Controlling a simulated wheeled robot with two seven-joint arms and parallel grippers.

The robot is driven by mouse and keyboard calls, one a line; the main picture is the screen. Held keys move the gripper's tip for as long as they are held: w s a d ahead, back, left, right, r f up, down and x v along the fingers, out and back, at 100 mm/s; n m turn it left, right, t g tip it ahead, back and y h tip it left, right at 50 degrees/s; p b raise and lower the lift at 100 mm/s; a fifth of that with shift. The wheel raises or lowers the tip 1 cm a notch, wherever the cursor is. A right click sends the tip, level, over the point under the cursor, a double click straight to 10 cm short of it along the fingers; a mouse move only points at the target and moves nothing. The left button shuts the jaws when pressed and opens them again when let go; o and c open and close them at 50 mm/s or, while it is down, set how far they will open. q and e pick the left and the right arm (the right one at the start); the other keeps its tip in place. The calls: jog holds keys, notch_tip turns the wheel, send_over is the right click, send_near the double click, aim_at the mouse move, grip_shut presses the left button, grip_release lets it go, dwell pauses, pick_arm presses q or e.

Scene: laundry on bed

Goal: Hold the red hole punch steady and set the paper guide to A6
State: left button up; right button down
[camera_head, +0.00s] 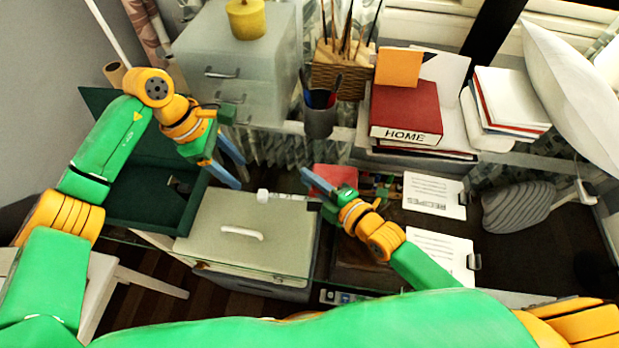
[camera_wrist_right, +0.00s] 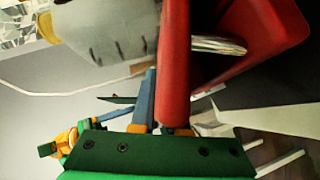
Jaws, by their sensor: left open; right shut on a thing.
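The red hole punch (camera_head: 335,176) lies on the glass desk in the middle of the head view. My right gripper (camera_head: 313,187) is at its near left side, shut on it. In the right wrist view, a long red part (camera_wrist_right: 174,65) stands between the fingers of my right gripper (camera_wrist_right: 160,95), and one blue finger shows beside it. A wider red body (camera_wrist_right: 250,40) fills the upper right there.
A grey-green lidded box (camera_head: 200,218) with a white handle lies left of the punch. A dark green tray (camera_head: 130,200) is further left. Recipe sheets (camera_head: 433,195) lie right, near a grey brush-like object (camera_head: 518,207). A pen cup (camera_head: 320,118) and red HOME binder (camera_head: 405,108) stand behind.

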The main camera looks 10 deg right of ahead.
aim_at(262, 194)
pick_arm(q)
jog(key=d+r+m+y, duration=0.1)
jog(key=d+r+y, duration=0.2)
jog(key=d+y, duration=0.1)
jog(key=shift+t, duration=0.3)
jog(key=f, duration=1.2)
jog(key=shift+s+f, duration=0.15)
jog(key=shift+s, duration=0.15)
grip_shut()
